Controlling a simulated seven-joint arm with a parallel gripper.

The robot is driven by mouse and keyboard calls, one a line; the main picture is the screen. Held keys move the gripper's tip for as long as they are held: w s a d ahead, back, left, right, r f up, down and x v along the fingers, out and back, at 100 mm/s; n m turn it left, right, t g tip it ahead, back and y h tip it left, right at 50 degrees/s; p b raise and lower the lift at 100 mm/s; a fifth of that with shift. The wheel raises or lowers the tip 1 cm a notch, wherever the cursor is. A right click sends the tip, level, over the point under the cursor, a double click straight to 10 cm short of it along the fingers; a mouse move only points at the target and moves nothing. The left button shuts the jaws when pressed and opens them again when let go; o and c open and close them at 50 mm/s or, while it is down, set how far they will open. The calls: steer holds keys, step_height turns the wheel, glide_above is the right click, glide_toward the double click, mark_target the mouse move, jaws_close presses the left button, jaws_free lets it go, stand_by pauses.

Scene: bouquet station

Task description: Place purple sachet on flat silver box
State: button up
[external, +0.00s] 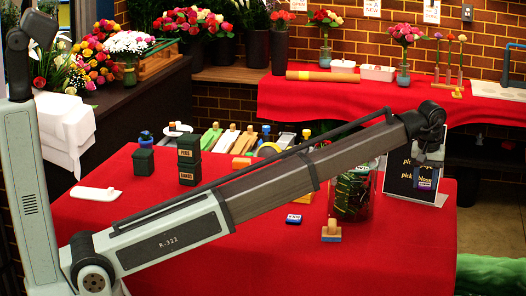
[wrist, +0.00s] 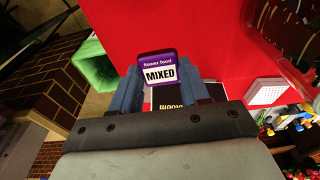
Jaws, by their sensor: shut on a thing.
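The purple sachet (wrist: 160,58) has a white label reading "flower food MIXED" and sits between the two blue fingers of my gripper (wrist: 160,84) in the wrist view. In the external view my gripper (external: 428,158) is at the right, in front of the black sign, with the sachet (external: 425,178) hanging below it. The gripper is shut on the sachet, above the red table's right side. I cannot pick out the flat silver box with certainty; a small greyish flat item (external: 286,140) lies at the table's back edge, partly hidden by other things.
A black sign (external: 400,182) stands close to my gripper. A dark glass container with greenery (external: 353,196) and a wooden stamp (external: 331,232) stand left of it. Dark green boxes (external: 189,160) and a white flat tray (external: 95,193) are at the left. The red table's front (external: 300,265) is clear.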

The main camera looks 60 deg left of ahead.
mark_target(425, 185)
step_height(425, 185, up, 8)
steer(key=s+a, duration=0.3)
steer(key=a, duration=3)
steer(key=shift+w+a+f, duration=0.1)
steer(key=shift+a+f, duration=0.05)
steer(key=shift+f, duration=2.4)
steer(key=shift+s+a+f, duration=0.1)
steer(key=shift+a+f, duration=0.1)
steer(key=shift+f, duration=2.35)
steer(key=shift+w+a+f, duration=0.1)
steer(key=shift+a+f, duration=0.05)
steer(key=shift+f, duration=2.4)
steer(key=shift+f, duration=0.15)
steer(key=o, duration=1)
steer(key=r, duration=0.4)
steer(key=s+d+r, duration=0.1)
steer(key=r, duration=0.7)
steer(key=shift+s+d+r, duration=0.1)
steer(key=shift+s+d, duration=0.05)
